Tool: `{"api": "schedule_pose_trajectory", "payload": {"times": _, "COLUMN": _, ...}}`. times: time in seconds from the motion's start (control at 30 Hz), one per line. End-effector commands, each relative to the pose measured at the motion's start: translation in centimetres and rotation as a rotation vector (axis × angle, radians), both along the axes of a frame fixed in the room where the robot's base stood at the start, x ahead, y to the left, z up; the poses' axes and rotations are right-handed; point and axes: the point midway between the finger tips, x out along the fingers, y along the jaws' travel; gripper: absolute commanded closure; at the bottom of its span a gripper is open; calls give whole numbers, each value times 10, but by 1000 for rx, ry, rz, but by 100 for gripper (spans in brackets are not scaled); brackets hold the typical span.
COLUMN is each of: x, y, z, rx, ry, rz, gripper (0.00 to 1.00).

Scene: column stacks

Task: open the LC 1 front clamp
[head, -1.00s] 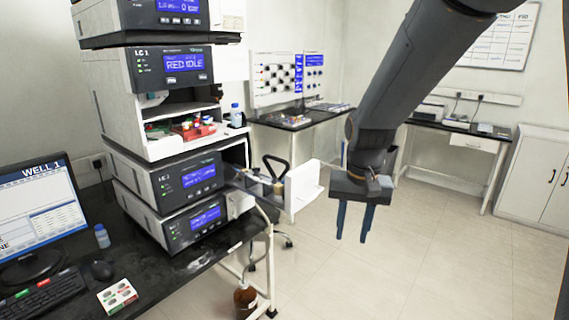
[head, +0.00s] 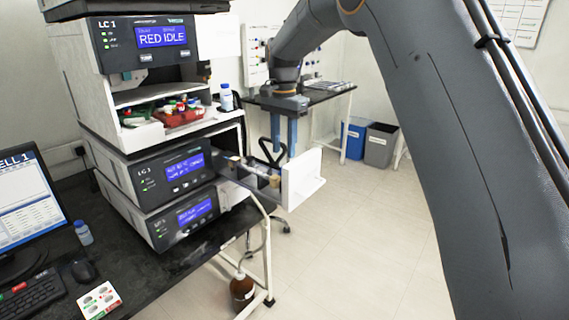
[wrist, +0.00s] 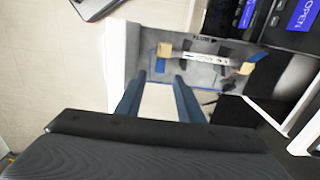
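The pulled-out column drawer (head: 302,180) with its white front panel sticks out from the right side of the instrument stack. In the wrist view, a thin pale column (wrist: 205,57) lies across the drawer (wrist: 117,65) between two tan clamp blocks. The front clamp (wrist: 165,50) is the block by the white panel; it also shows in the head view (head: 274,181). The rear clamp (wrist: 247,68) is at the other end. I cannot tell whether either is open. My gripper (wrist: 160,76) points down, fingers apart and empty, above and beside the drawer, near the front clamp (head: 285,150).
The LC 1 module (head: 145,42) reads RED IDLE; the LC 3 module (head: 172,172) is below. A shelf holds a red tray (head: 180,116) and a blue-capped bottle (head: 226,98). A brown bottle (head: 242,287) stands under the bench.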

Motion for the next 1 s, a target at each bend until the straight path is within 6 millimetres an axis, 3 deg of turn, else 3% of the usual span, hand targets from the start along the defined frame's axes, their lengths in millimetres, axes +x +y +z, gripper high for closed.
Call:
{"api": "schedule_pose_trajectory", "payload": {"times": 0.4, "x": -1, "y": -2, "z": -55, "rx": 0, "ry": 0, "rz": -1, "gripper": 66}}
{"api": "schedule_pose_trajectory", "payload": {"times": 0.77, "x": 0, "y": -3, "z": -61, "rx": 1, "ry": -1, "rz": -2, "gripper": 66}}
{"api": "schedule_pose_trajectory", "payload": {"times": 0.97, "x": 0, "y": -3, "z": -61, "rx": 1, "ry": -1, "rz": -2, "gripper": 99}}
{"api": "schedule_pose_trajectory", "payload": {"times": 1.0, "x": 0, "y": -3, "z": -61, "rx": 1, "ry": -1, "rz": -2, "gripper": 100}}
